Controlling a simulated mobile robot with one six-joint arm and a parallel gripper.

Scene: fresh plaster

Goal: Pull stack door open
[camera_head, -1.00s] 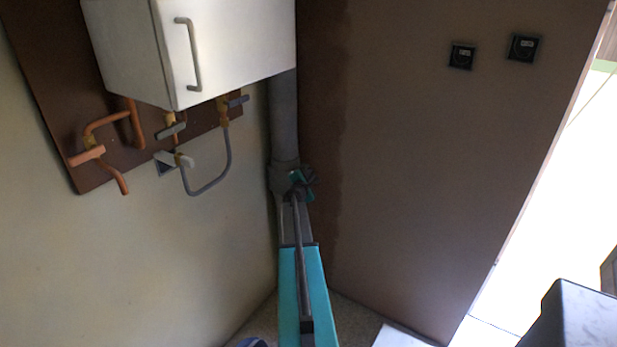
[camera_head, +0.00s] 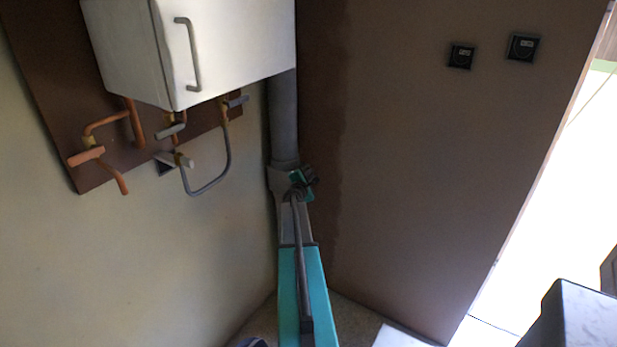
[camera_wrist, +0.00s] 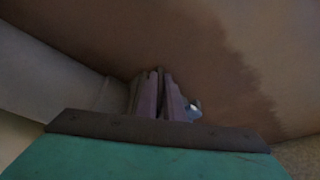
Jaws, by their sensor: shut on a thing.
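The grey stack pipe (camera_head: 284,120) runs down the corner between the walls and widens into a collar (camera_head: 280,180). It also shows as a grey band in the wrist view (camera_wrist: 45,75). My gripper (camera_head: 305,178) is at the right side of this collar. In the wrist view, my gripper's fingers (camera_wrist: 160,95) are close together, shut on a part of the stack door at the pipe. My fingers and wrist hide most of the door, so its edge and how far it stands open cannot be told. A small pale-blue spot shows beside the right finger.
A white wall cabinet (camera_head: 228,50) with a bar handle hangs above left. Copper pipes (camera_head: 105,125) and a grey looped hose (camera_head: 225,165) are below it. The brown right wall (camera_head: 410,170) carries two dark sockets. A bright opening lies far right.

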